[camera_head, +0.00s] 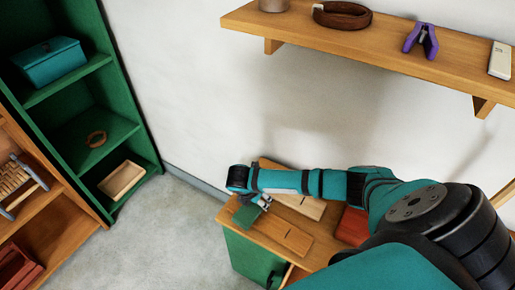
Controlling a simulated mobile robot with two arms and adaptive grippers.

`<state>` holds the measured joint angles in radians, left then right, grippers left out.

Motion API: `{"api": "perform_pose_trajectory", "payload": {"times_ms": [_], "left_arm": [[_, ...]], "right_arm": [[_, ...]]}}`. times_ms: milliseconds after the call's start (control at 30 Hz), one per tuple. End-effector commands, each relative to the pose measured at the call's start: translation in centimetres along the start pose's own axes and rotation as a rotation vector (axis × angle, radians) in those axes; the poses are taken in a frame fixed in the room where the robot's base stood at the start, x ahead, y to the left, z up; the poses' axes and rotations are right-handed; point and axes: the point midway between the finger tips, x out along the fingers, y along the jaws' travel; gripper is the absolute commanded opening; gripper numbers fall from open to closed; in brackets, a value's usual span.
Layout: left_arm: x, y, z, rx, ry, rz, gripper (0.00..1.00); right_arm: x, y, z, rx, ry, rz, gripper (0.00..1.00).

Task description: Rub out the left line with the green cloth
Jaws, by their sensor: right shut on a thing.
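My right gripper (263,203) is shut on the green cloth (246,216), at the left end of a wooden-topped green bench (270,240). The cloth hangs at or just above the bench top; I cannot tell if it touches. A short dark line (287,233) shows on the wood to the right of the cloth. I cannot tell whether it is the left line; any other line may be hidden by my right arm or the cloth. My left gripper is not in view.
A pale board (303,206) and a red thing (353,226) lie on the bench, partly behind my arm. A wall shelf (370,48) hangs above, with a purple clamp (422,40). A green shelf unit (108,130) stands left; the floor between is clear.

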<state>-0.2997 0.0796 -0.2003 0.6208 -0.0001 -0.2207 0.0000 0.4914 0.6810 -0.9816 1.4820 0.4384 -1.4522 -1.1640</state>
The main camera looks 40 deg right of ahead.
Motion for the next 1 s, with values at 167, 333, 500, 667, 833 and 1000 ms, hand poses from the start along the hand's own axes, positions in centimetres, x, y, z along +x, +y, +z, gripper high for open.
{"api": "perform_pose_trajectory", "payload": {"times_ms": [167,333,500,667,833,1000], "left_arm": [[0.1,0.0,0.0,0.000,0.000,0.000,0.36],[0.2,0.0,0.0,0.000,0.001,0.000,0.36],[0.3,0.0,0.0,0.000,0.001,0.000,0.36],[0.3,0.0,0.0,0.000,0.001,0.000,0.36],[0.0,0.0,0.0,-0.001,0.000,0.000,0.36],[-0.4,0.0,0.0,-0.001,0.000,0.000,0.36]], "right_arm": [[0.3,0.0,-0.2,0.000,0.000,0.000,0.34],[0.6,0.0,-0.3,-0.001,0.001,0.000,0.34],[0.9,0.0,-0.4,-0.001,0.001,0.000,0.34],[1.0,0.0,-0.4,0.000,0.000,0.000,0.34],[1.1,0.0,0.3,0.000,-0.001,-0.002,0.34],[1.5,-0.1,1.4,0.001,-0.001,-0.001,0.34]]}}
